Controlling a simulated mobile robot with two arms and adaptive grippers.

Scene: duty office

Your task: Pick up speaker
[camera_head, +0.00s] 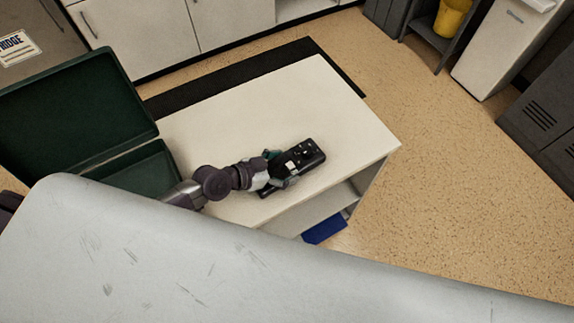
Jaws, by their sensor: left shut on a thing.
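The speaker (307,154) is a small black box with lighter marks on its face. It is over the right part of a cream tabletop (285,105); I cannot tell whether it touches the top. My left gripper (283,168) reaches in from the left and is shut on the speaker's near left end. The fingers and the arm hide part of that end. My right gripper is not in view.
An open dark green case (75,110) stands at the left of the tabletop. A large grey surface (200,265) fills the foreground. A blue item (325,229) is low by the cabinet. White cabinets (140,35) line the back; the speckled floor at right is clear.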

